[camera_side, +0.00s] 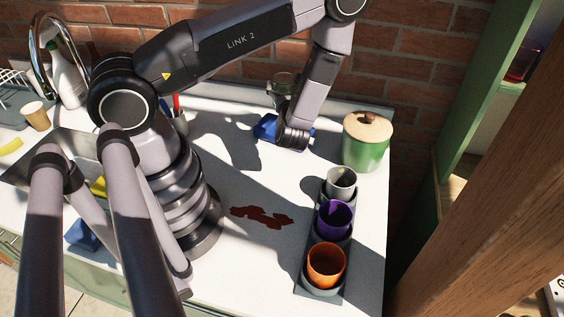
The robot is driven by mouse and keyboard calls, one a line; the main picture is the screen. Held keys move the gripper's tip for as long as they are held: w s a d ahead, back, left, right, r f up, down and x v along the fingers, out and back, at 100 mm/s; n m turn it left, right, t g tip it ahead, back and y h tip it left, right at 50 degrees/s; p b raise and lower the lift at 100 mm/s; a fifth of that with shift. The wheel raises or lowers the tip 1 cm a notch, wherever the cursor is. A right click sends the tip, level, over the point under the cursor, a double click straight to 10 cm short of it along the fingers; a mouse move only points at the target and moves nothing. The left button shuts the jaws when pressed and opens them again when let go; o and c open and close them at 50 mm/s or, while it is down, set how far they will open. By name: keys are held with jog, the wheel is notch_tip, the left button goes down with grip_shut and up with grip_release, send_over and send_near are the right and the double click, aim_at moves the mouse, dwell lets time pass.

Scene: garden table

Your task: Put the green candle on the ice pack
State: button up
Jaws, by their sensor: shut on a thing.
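A small glass jar with dark greenish contents, which looks like the green candle (284,78), shows at the back of the counter beside my wrist. My gripper (280,92) is mostly hidden behind my wrist and appears shut on this jar. The blue ice pack (264,128) lies flat on the counter, below the jar in the picture and partly covered by my wrist. Whether the jar touches the pack or hangs above it cannot be told from this view.
A green canister with a wooden lid (366,146) stands right of my wrist. A grey rack (304,283) holds grey, purple and orange cups at the front right. A dark red stain (262,217) marks the counter. Brick wall (400,45) rises behind. A sink and bottle are left.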

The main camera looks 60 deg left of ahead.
jog(key=f, duration=0.7)
jog(key=shift+w+d+f, duration=0.15)
jog(key=shift+d+f, duration=0.05)
jog(key=shift+f, duration=0.1)
jog(key=shift+f, duration=0.1)
jog(key=o, duration=1.2)
jog(key=shift+o, duration=0.2)
